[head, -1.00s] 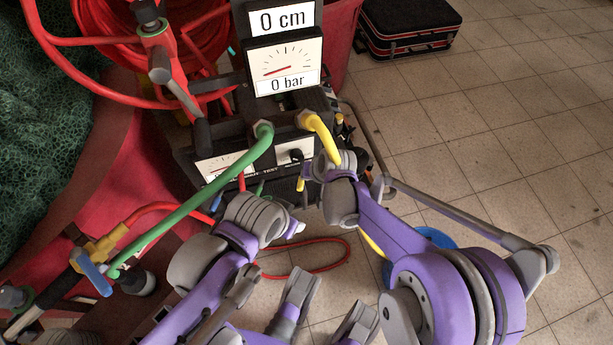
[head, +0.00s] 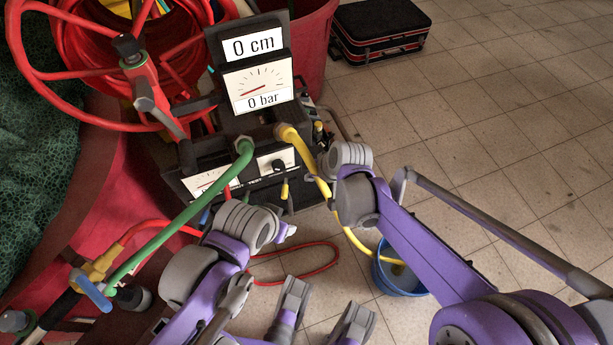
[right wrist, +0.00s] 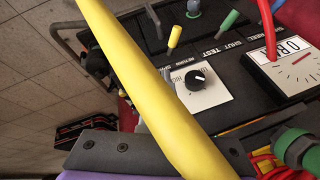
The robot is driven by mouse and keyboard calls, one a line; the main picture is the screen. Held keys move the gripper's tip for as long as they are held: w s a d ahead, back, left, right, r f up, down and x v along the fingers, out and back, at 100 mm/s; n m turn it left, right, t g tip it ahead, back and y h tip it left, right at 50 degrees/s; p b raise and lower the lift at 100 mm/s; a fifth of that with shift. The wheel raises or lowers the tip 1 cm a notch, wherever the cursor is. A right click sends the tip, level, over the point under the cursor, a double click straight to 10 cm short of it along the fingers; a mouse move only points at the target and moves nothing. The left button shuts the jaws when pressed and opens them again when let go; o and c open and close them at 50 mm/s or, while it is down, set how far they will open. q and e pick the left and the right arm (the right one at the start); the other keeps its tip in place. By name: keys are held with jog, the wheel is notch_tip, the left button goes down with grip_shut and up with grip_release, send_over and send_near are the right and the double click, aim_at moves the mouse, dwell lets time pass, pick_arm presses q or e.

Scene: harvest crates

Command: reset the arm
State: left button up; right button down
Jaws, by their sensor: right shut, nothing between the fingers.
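My right arm comes in from the lower right in the head view. Its grey ribbed end, the right gripper (head: 348,157), is by the yellow hose (head: 316,172), in front of the pump unit's right side. The gripper is shut with nothing in it. In the right wrist view the yellow hose (right wrist: 135,85) crosses close to the camera, over a dark panel (right wrist: 225,50) with a black knob (right wrist: 196,79). My left gripper (head: 245,228), also grey and ribbed, is at the lower middle of the head view, in front of the panel; its fingers cannot be made out.
A gauge box (head: 258,85) reads 0 cm and 0 bar. A green hose (head: 180,220) runs from the unit to the lower left. A red hose reel (head: 80,75) stands left. A blue bucket (head: 400,282) is partly behind my right arm. A black case (head: 381,28) lies on open tiled floor.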

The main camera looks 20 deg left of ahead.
jog(key=shift+r, duration=0.1)
dwell(0.5)
jog(key=s+d+r+m+t+h, duration=0.1)
jog(key=s+d+r, duration=0.15)
jog(key=d, duration=0.65)
jog(key=s+d+r+m+h, duration=0.1)
jog(key=d+r, duration=0.2)
jog(key=d, duration=0.7)
jog(key=s+d+f+m+t+h, duration=0.1)
jog(key=s+d+m+t+h, duration=0.15)
jog(key=s+d, duration=1.25)
pick_arm(q)
notch_tip(320, 180, up, 20)
jog(key=w+p, duration=0.1)
jog(key=p, duration=1.6)
jog(key=shift+w+f+t, duration=0.15)
jog(key=shift+w+t, duration=0.25)
pick_arm(e)
jog(key=w+r, duration=0.1)
jog(key=r, duration=0.9)
jog(key=w+r, duration=0.2)
jog(key=r, duration=0.7)
jog(key=shift+w+d+r, duration=0.3)
jog(key=shift+d+r, duration=0.05)
jog(key=shift+r, duration=0.05)
pick_arm(q)
jog(key=shift+s, duration=0.15)
pick_arm(e)
jog(key=shift+s+m+h, duration=0.1)
jog(key=shift+m+h, duration=0.15)
